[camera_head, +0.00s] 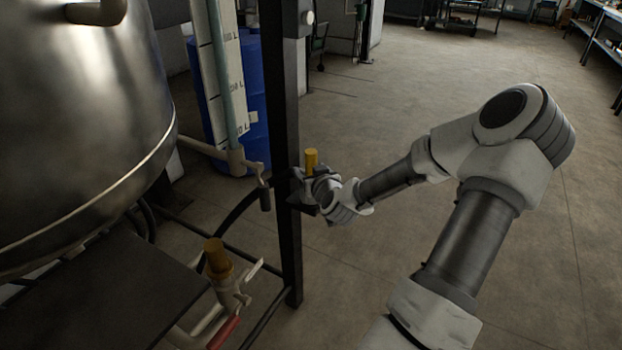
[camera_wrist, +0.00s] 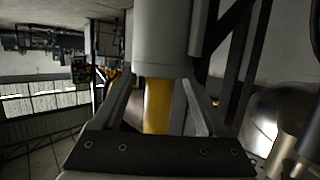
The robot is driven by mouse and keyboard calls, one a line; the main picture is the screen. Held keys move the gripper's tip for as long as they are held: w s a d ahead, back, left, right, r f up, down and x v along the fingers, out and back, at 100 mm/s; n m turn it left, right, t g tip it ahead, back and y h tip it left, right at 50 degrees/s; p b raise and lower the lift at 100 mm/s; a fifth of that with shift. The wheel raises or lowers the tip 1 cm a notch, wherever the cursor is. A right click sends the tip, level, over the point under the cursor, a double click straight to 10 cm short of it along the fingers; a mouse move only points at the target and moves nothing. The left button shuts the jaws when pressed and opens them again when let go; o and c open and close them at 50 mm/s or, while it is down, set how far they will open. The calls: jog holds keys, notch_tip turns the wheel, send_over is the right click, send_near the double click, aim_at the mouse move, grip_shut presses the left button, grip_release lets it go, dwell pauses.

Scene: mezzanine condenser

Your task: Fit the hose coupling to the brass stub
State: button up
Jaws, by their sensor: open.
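The brass stub (camera_head: 218,257) stands upright on a valve with a red handle (camera_head: 222,332), at the lower left of the head view. My gripper (camera_head: 308,190) is open beside the black post, up and to the right of that stub and well apart from it. A yellow cylinder (camera_head: 311,161) shows upright at my gripper. In the wrist view a yellow part (camera_wrist: 157,105) lies between my open fingers (camera_wrist: 160,95), below a wide grey cylinder (camera_wrist: 162,38). This may be the hose coupling; I cannot tell for sure. A black hose (camera_head: 240,207) curves toward my gripper.
A large steel vessel (camera_head: 80,130) fills the left, with a dark flat plate (camera_head: 110,290) below it. A black post (camera_head: 285,130) stands close by my gripper. A level gauge (camera_head: 212,75) and a blue drum (camera_head: 255,85) are behind. Open floor (camera_head: 440,120) lies to the right.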

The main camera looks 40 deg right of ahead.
jog(key=shift+c, duration=0.2)
grip_shut()
